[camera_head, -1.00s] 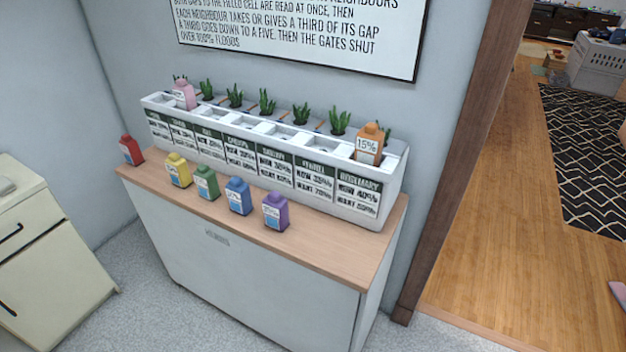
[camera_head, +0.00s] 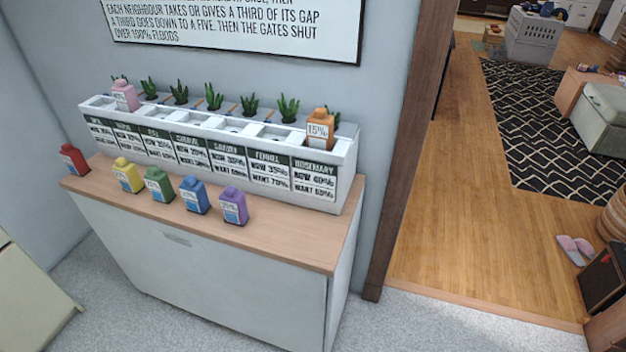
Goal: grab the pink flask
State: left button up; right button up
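The pink flask (camera_head: 124,96) stands upright in a cell near the left end of the white planter box (camera_head: 345,158), with a label on its front. The planter sits at the back of a wood-topped white cabinet (camera_head: 290,238). An orange flask (camera_head: 320,129) marked 15% stands in the cell at the planter's right end. Neither of my grippers shows in the head view.
Red (camera_head: 74,159), yellow (camera_head: 128,175), green (camera_head: 159,184), blue (camera_head: 194,195) and purple (camera_head: 233,206) flasks stand along the cabinet top in front of the planter. A brown door frame (camera_head: 405,150) rises right of the cabinet. Grey floor (camera_head: 440,325) lies clear in front.

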aim_at(125, 95)
jog(key=z, duration=0.2)
jog(key=i+j+z, duration=0.15)
jog(key=j+z, duration=0.3)
jog(key=j, duration=0.25)
jog(key=j+z, duration=0.45)
jog(key=j, duration=0.25)
